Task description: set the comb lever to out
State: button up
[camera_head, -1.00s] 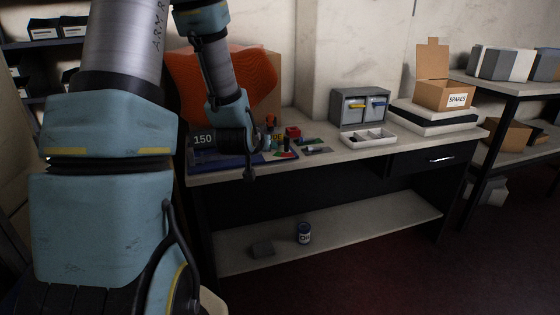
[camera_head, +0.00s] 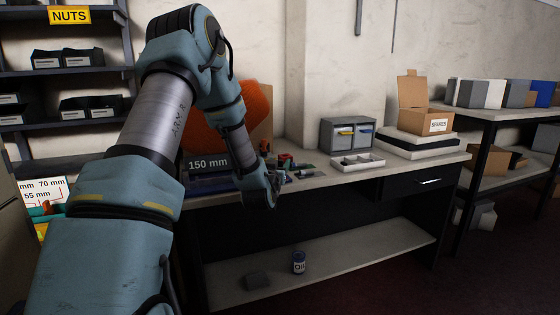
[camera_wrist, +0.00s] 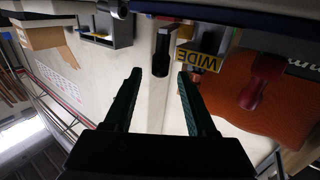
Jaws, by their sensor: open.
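My gripper shows in the wrist view (camera_wrist: 160,80) with its two dark fingers apart and nothing between their tips. A dark post (camera_wrist: 162,50) stands beyond the fingertips, lined up with the gap; I cannot tell whether it is the comb lever. In the head view my wrist is at the bench's left front, and the fingers are hard to make out. Small coloured parts (camera_head: 286,162) lie just beyond it. Neither view clearly shows the comb lever or its setting.
The right front of the bench is clear.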

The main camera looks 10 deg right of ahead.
jog(key=shift+x, duration=1.4)
jog(key=shift+c, duration=0.3)
grip_shut()
